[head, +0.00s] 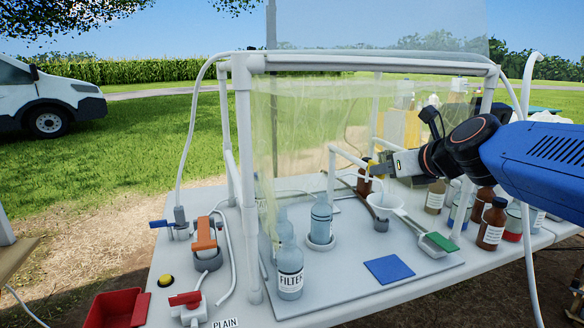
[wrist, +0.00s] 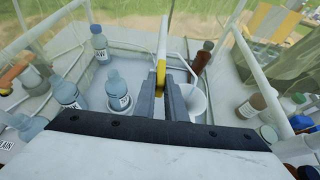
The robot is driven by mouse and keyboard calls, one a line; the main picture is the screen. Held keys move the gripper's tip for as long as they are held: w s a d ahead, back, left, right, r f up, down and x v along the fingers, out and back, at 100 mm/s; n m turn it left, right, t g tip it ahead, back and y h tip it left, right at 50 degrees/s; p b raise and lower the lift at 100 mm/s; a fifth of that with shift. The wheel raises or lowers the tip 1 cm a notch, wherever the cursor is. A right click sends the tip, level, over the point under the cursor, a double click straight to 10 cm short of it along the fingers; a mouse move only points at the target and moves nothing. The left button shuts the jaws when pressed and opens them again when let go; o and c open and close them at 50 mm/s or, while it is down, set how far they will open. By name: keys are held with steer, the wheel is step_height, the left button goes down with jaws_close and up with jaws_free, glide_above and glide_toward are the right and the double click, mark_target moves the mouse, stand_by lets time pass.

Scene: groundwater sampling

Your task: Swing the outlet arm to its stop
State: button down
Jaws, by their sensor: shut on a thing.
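The outlet arm (head: 348,156) is a white tube reaching out from a white upright post (head: 332,178) inside the clear-sheeted frame. Its free end has a yellow grip (wrist: 160,72). My gripper (head: 375,168) is shut on that yellow grip, coming from the right. In the wrist view my gripper (wrist: 161,90) has both dark fingers on the yellow piece, and the white arm (wrist: 163,40) runs away from me toward the top. The stop cannot be made out.
Below stand a bottle (head: 321,222) in a round holder and a FILTER bottle (head: 290,272). A white funnel-like cup (head: 385,202) is under my gripper. Brown bottles (head: 492,225) crowd the right. A blue pad (head: 389,269) lies at the front. The frame's upright (head: 246,190) stands left.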

steer(key=w+d+n+g+y, duration=0.1)
steer(key=w+d+n+y, duration=0.2)
steer(key=d, duration=0.3)
steer(key=shift+g, duration=0.3)
steer(key=shift+w, duration=0.1)
